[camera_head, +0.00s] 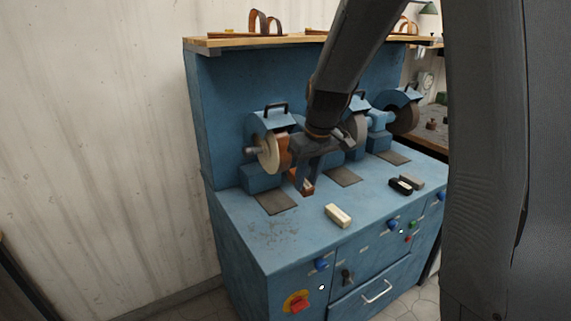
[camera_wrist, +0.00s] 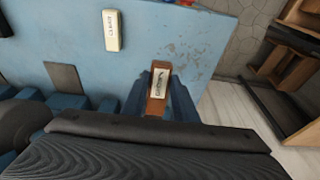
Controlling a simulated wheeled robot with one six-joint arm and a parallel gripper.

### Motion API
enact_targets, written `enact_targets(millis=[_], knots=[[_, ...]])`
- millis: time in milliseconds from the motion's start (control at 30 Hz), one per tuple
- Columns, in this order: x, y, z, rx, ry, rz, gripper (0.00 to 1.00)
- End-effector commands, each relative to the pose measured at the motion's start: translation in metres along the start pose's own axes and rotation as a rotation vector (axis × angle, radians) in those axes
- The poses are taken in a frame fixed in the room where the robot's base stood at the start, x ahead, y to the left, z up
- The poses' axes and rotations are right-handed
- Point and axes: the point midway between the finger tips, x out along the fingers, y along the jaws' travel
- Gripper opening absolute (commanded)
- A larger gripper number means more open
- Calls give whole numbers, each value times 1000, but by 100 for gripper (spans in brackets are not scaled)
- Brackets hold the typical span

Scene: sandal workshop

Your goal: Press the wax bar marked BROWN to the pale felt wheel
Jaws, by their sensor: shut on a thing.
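The brown wax bar (camera_head: 306,188) is in my gripper (camera_head: 304,178), low over the blue bench top. In the wrist view the bar (camera_wrist: 157,108) sits between the two fingers of my gripper (camera_wrist: 158,97), its pale label facing the camera; the lettering is small and looks inverted. The pale felt wheel (camera_head: 268,155) is on the leftmost grinder head in the head view, up and left of the bar. They look apart, though depth is hard to judge. I cannot make out the pale wheel in the wrist view.
A cream bar (camera_head: 338,215) lies on the bench top (camera_head: 300,235), and a black bar (camera_head: 400,186) and a grey one lie further right. Dark plates (camera_head: 276,202) lie below the wheels. A dark wheel (camera_head: 404,117) is at the far right. The front left bench top is clear.

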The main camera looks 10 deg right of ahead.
Motion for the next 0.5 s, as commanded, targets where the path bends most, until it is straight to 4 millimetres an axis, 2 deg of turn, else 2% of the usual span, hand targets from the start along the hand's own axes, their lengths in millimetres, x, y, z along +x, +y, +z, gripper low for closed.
enact_targets(millis=[500], knots=[[0, 0, 34, 1, 0, 0, 4]])
